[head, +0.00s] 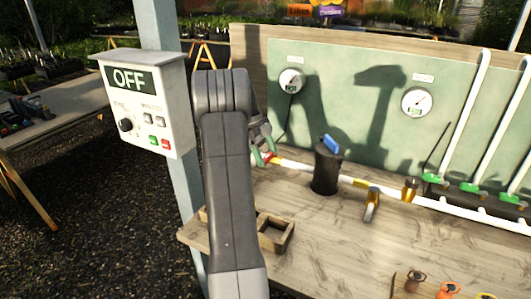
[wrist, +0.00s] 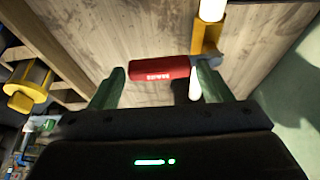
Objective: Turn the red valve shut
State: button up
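The red valve handle (wrist: 160,69) shows in the wrist view as a short red bar with pale lettering, at the end of a yellow fitting (wrist: 206,37) on a white pipe. My gripper (wrist: 158,82) has its two green fingers apart, one near each end of the red bar. A narrow gap shows at the left end; contact at the right end is unclear. In the head view my gripper (head: 263,149) is at the left end of the pipe, with a little red (head: 270,156) beside it. My arm hides much of that area.
A black cylinder (head: 325,170) with a blue handle (head: 331,143) stands right of my gripper. A yellow fitting (head: 371,206) hangs off the pipe. A wooden tray (head: 276,238) lies in front. A control box (head: 143,105) reading OFF is at left. Two gauges (head: 416,102) (head: 291,80) are on the green backboard.

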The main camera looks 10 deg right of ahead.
jog(key=v, duration=1.4)
jog(key=shift+p, duration=0.3)
jog(key=shift+f, duration=0.15)
jog(key=x, duration=1.3)
jog(key=shift+s+d+f+b, duration=0.15)
jog(key=shift+f+b, duration=0.2)
